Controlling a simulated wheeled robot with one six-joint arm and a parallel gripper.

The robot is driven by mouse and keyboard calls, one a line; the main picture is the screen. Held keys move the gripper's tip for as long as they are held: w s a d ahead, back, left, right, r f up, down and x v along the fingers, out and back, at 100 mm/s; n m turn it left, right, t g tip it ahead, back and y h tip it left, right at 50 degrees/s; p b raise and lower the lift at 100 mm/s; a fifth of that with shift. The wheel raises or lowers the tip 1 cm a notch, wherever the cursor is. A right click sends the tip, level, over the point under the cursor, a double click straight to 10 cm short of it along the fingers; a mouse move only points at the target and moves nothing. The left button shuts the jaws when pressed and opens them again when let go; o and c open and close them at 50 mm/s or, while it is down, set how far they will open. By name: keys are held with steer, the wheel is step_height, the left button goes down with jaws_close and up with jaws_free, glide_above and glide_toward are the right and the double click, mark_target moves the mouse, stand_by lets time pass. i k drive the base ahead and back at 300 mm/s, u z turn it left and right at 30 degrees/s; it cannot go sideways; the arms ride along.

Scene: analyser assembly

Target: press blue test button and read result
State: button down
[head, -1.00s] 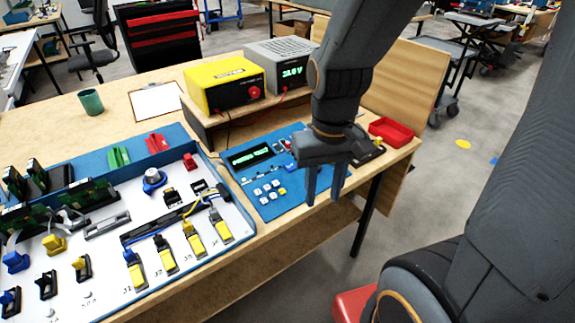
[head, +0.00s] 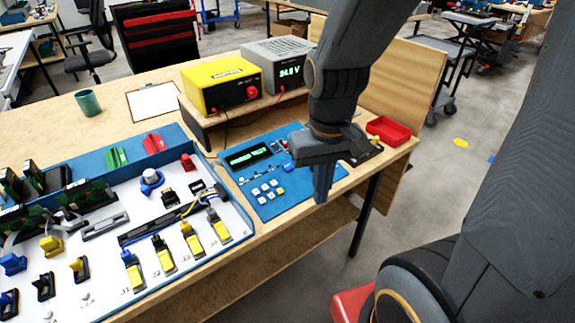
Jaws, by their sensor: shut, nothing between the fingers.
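The blue analyser panel (head: 274,211) lies on the bench right of the white assembly board. Its small display (head: 248,156) is lit with green text, too small to read surely. Several white keys and a yellow one sit below it. A blue button (head: 289,167) shows on the panel, just left of my gripper. My gripper (head: 322,200) points down over the panel's right part. Its fingers are together with nothing between them and hide part of the panel. I cannot tell whether the fingertips touch it.
A yellow box (head: 222,87) and a grey supply (head: 281,64) with a green voltage readout stand on a shelf behind. A red tray (head: 387,130) sits at the right bench end. The white board (head: 110,251) with connectors fills the left front.

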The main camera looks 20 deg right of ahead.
mark_target(286, 167)
steer(key=z, duration=1.75)
steer(key=k, duration=0.9)
steer(key=u, duration=1.2)
